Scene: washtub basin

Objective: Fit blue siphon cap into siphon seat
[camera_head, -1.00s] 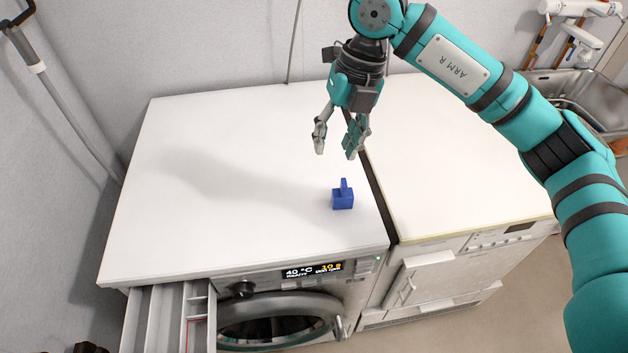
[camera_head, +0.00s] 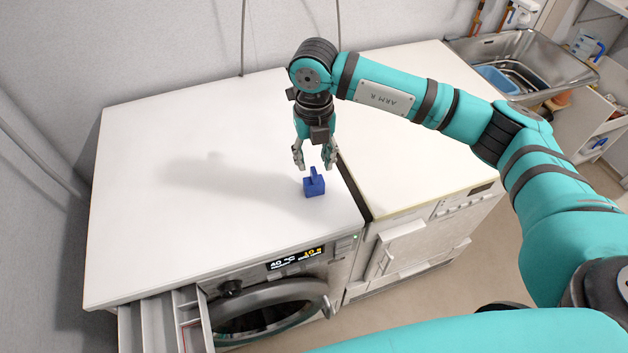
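The blue siphon cap (camera_head: 314,186), a small block with an upright tab, stands on the white top of the washing machine near its right edge. My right gripper (camera_head: 315,166) points down just above and behind the cap. Its two fingers are apart, one on each side of the cap's tab as seen in the picture; I cannot tell whether they touch it. The siphon seat may be in the open detergent drawer (camera_head: 163,322) at the lower left, but I cannot make it out. My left gripper is not in view.
The washing machine (camera_head: 240,195) has a lit display (camera_head: 295,258) and a round door below. A second white machine (camera_head: 420,150) stands to its right across a dark gap. A metal sink (camera_head: 522,62) is at the upper right. The left of the machine top is clear.

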